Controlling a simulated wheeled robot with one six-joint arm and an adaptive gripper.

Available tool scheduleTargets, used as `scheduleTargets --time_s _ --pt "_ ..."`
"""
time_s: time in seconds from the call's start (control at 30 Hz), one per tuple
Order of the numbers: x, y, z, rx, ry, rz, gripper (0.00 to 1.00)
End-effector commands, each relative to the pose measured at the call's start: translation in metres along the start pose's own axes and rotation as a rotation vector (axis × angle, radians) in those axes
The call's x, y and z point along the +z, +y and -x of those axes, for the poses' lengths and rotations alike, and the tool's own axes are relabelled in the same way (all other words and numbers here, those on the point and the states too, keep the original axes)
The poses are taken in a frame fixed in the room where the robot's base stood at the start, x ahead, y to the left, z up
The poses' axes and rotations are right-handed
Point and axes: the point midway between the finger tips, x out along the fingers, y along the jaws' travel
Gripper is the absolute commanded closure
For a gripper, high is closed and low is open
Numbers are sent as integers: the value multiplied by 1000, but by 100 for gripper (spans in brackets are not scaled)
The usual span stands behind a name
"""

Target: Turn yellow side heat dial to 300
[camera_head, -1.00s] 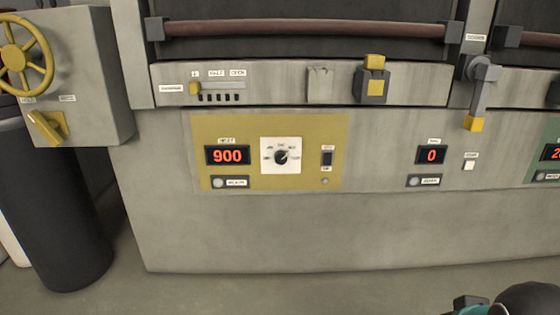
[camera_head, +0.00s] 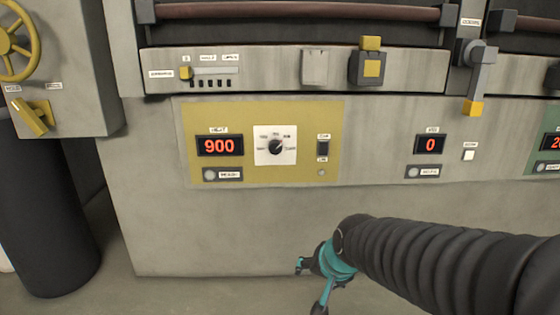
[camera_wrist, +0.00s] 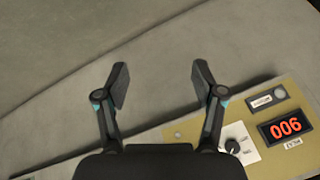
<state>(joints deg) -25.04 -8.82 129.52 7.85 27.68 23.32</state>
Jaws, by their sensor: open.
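The yellow panel (camera_head: 227,119) is on the front of the grey machine. Its heat dial (camera_head: 276,147) is a black knob on a white plate (camera_head: 260,155), right of a red display (camera_head: 219,146) reading 900. The knob's white mark points to the upper right. In the wrist view the dial (camera_wrist: 231,145) appears beside the right finger, with the display (camera_wrist: 286,127) upside down. My gripper (camera_head: 313,282) is below and right of the panel, apart from it. In the wrist view my gripper (camera_wrist: 159,82) is open, with nothing between its fingers.
A black toggle (camera_head: 323,147) sits right of the dial. A second display (camera_head: 430,145) reads 0 further right. A yellow-tipped lever (camera_head: 474,105) and a grey box with a yellow square (camera_head: 371,68) stick out above. The lower machine front (camera_head: 220,230) is bare.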

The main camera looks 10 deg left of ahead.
Motion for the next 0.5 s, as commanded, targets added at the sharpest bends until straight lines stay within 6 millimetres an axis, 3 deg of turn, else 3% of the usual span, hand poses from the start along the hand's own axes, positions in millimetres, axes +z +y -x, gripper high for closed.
scheduleTargets --time_s 0.03,0.1,0.23,0.37,0.5 --pt "-8 -20 -26 -41 32 -82 31" --pt "-27 -48 -47 -110 91 -233 31" --pt "-63 -93 -71 -258 188 -524 31" --pt "-102 -127 -76 -434 266 -823 31" --pt "-151 -147 -56 -663 328 -1142 31"
